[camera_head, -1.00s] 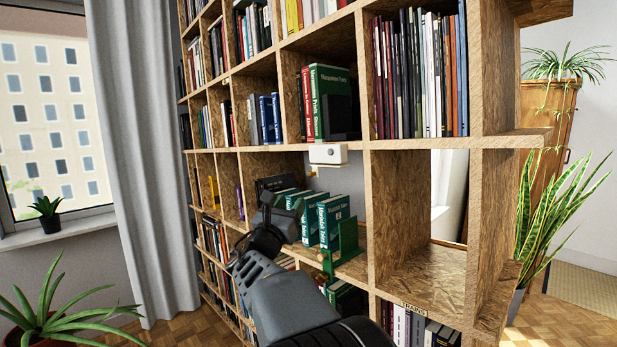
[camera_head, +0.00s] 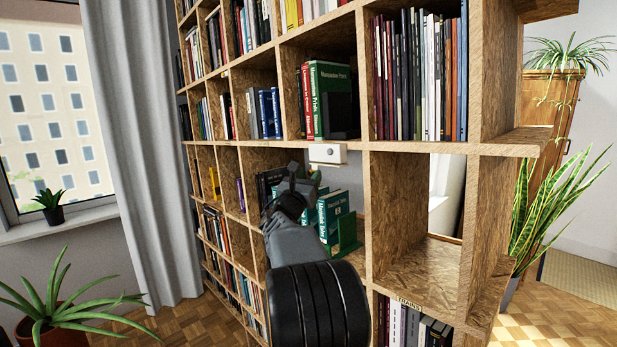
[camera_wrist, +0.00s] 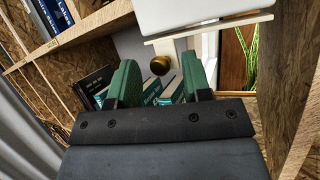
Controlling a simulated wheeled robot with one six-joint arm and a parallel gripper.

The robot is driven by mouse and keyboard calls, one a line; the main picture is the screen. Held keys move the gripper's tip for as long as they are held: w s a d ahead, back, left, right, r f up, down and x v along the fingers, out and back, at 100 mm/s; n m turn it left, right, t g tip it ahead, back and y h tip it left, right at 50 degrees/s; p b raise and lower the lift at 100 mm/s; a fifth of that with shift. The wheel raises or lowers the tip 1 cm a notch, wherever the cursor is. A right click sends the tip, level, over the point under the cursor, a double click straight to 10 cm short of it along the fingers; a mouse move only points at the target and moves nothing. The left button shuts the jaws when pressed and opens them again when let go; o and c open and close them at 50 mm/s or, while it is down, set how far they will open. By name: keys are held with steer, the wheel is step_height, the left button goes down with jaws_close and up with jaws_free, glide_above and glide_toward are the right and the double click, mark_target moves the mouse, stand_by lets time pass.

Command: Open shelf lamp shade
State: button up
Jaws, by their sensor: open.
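The shelf lamp (camera_head: 327,154) is a small white box with a dark dot on its front, fixed under the edge of the shelf board. In the wrist view its pale body (camera_wrist: 205,30) spans the top, and a round brass knob (camera_wrist: 160,65) shows below it. My gripper (camera_wrist: 160,80) is open, with green fingers left and right of the knob in that view. I cannot tell how far the knob is beyond the tips. In the head view my gripper (camera_head: 305,178) is just below and left of the lamp, and the knob is hidden.
Teal books (camera_head: 333,210) with a green bookend (camera_head: 346,236) stand in the compartment below the lamp. A tall red and green book pair (camera_head: 318,100) stands above. The compartment to the right (camera_head: 415,270) is empty. An upright board (camera_head: 364,100) divides them.

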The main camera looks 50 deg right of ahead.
steer(key=shift+c, duration=0.3)
steer(key=c, duration=0.8)
steer(key=shift+d, duration=0.1)
jaws_close()
